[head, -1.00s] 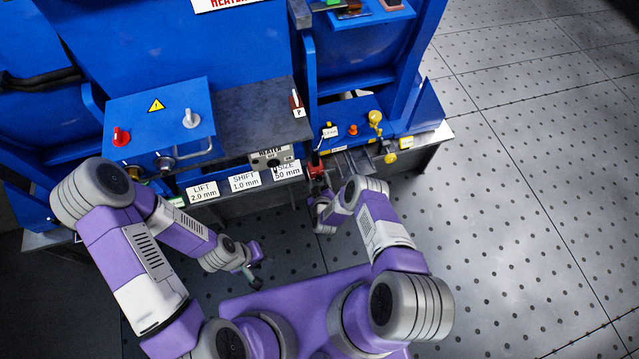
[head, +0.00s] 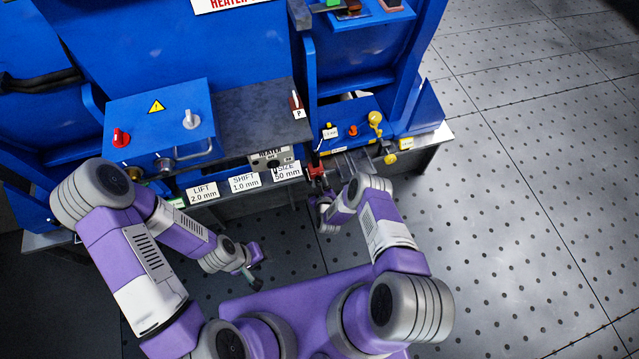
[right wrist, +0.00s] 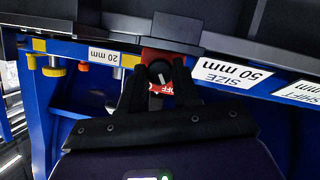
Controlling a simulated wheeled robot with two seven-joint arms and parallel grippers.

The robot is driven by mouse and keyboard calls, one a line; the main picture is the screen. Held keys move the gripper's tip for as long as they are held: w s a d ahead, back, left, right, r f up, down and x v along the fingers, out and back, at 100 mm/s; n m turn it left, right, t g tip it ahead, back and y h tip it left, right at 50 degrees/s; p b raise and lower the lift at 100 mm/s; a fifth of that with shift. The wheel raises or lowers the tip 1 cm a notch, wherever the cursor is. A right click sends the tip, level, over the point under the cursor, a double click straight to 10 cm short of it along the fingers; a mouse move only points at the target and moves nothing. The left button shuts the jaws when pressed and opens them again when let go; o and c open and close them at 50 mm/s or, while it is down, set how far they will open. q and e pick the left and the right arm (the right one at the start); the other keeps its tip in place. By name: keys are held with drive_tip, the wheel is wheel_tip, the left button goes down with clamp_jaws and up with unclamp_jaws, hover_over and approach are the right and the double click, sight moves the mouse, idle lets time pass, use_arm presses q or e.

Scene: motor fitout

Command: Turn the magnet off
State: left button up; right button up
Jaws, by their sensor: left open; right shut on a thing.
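The magnet switch is a small red box (head: 316,171) on the front edge of the bench. In the right wrist view it carries a round black knob (right wrist: 160,72) with a white pointer mark. A red label ending in "OFF" shows just below the knob, partly hidden by a finger. My right gripper (right wrist: 158,84) has its two black fingers on either side of the knob and is shut on it. In the head view, my right gripper (head: 318,196) is just in front of the box. My left gripper (head: 256,266) is open and empty, low over the floor and away from the bench.
A blue panel (head: 160,130) has red and white handles. The floor in front is clear.

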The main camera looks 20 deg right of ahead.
drive_tip(key=m+y, duration=0.1)
drive_tip(key=m, duration=0.1)
drive_tip(key=m+y, duration=0.2)
drive_tip(key=m, duration=0.1)
drive_tip(key=shift+d, duration=0.35)
drive_tip(key=shift+f+m+y, duration=0.1)
drive_tip(key=shift+m+y, duration=0.9)
drive_tip(key=shift+m, duration=0.2)
drive_tip(key=shift+d+m+t+y, duration=0.1)
drive_tip(key=shift+m+t+y, duration=0.2)
drive_tip(key=shift+m+y, duration=0.65)
drive_tip(key=shift+m, duration=0.35)
drive_tip(key=o, duration=1.1)
drive_tip(key=shift+c, duration=0.2)
